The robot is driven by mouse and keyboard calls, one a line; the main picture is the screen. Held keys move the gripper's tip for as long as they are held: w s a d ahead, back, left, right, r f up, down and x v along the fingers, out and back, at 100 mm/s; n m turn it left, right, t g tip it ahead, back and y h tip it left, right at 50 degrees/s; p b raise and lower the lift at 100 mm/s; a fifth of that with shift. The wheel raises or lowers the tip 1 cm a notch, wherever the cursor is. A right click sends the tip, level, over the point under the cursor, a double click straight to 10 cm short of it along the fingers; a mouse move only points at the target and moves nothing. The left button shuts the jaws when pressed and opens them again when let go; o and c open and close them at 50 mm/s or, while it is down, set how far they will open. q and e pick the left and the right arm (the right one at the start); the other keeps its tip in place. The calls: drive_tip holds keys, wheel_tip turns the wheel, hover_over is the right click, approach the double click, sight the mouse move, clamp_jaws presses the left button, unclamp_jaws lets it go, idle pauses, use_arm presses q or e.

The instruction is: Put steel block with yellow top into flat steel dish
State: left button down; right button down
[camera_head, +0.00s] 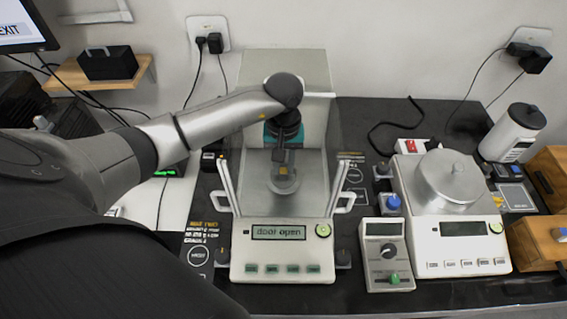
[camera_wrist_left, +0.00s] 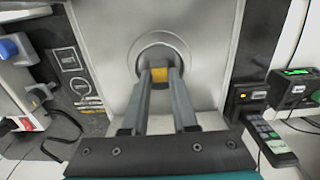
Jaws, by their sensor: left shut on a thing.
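My left gripper (camera_head: 283,157) reaches down through the open top of the balance in the middle. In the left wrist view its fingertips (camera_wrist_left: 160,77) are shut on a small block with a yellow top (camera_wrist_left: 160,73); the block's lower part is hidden. A round, shallow steel dish (camera_head: 284,186) lies on the chamber floor below the gripper. Its rim also shows around the fingertips in the left wrist view (camera_wrist_left: 183,48). I cannot tell whether the block touches the dish. My right gripper is not in view.
The balance (camera_head: 283,235) has clear walls, side handles and a "door open" display. A second scale (camera_head: 460,232) with a round steel pan (camera_head: 450,190) and a small control box (camera_head: 387,250) stand to the right. Wooden boxes (camera_head: 540,245) are at the far right.

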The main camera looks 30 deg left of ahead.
use_arm(q)
drive_tip(key=c, duration=0.7)
unclamp_jaws()
drive_tip(key=shift+r, duration=0.35)
wheel_tip(320, 180, up, 12)
drive_tip(key=shift+f, duration=0.25)
